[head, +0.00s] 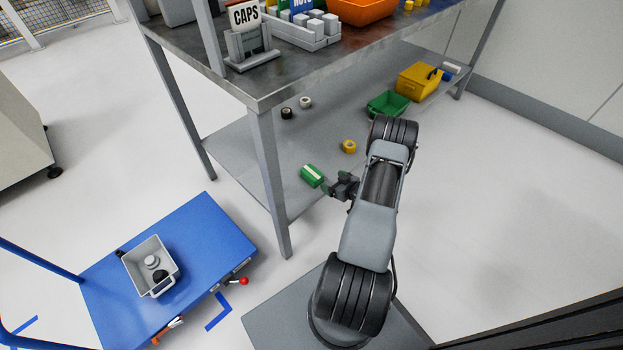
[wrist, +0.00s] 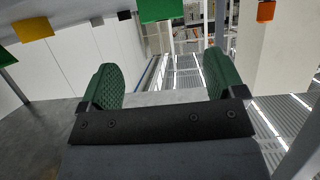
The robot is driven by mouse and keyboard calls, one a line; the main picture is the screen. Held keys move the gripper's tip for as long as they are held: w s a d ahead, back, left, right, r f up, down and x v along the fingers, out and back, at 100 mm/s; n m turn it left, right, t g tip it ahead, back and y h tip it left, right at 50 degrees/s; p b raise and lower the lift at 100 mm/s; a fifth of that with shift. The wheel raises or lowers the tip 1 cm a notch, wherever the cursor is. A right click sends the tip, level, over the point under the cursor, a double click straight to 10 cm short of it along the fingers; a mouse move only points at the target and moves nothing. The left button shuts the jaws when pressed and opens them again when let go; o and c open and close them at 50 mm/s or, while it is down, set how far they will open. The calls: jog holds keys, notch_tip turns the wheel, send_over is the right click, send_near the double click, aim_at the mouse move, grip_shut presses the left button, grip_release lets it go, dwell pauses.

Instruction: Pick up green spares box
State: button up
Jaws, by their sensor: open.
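A small green box with a pale strip on top (head: 312,175) lies on the lower shelf near its front edge. A larger open green bin (head: 388,104) sits farther back on the same shelf. I cannot tell from the pictures which one is called the spares box. My gripper (head: 328,187) is open, just right of the small green box, with no clear contact visible. In the wrist view, the two green-padded fingers (wrist: 164,88) are apart with nothing between them. A green face (wrist: 160,9) shows at the top edge there; I cannot tell which box it is.
The lower shelf (head: 235,135) also holds a yellow bin (head: 418,82) and tape rolls, including a yellow one (head: 349,146). A table leg (head: 270,180) stands left of the small box. A blue cart (head: 212,232) carries a grey bin (head: 137,252).

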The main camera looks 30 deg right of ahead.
aim_at(314, 174)
jog(key=b+x, duration=0.1)
jog(key=x, duration=0.5)
jog(key=shift+w+a, duration=0.1)
jog(key=shift+b+x, duration=1.6)
jog(key=shift+x, duration=1.05)
jog(key=shift+a, duration=0.1)
jog(key=c, duration=1.1)
